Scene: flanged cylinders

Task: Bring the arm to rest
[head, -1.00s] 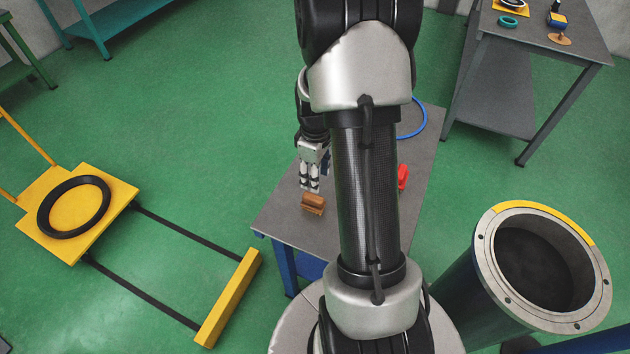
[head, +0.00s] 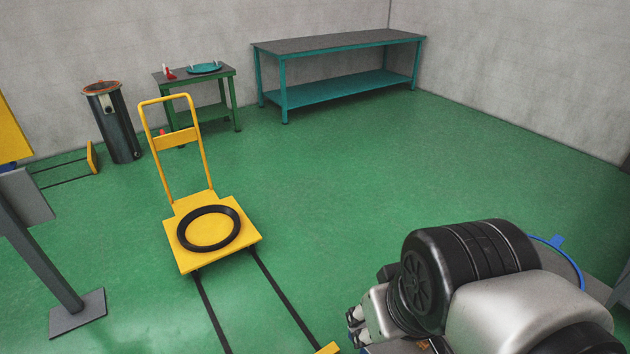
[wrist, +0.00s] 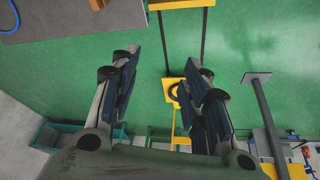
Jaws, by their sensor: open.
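My arm (head: 470,280) fills the lower right of the head view, folded low. Part of my gripper (head: 357,325) shows at its left end, mostly hidden behind the arm. In the wrist view my gripper (wrist: 166,66) is open, its two dark-padded fingers wide apart with nothing between them but floor and a distant cart. The gripper touches nothing that I can see.
A yellow cart (head: 184,259) carries a black ring (head: 209,228). A teal bench (head: 340,41), a green table (head: 195,75) and a dark bin (head: 121,130) stand by the walls. A grey tabletop (wrist: 62,8) shows in the wrist view. Mid-floor is clear.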

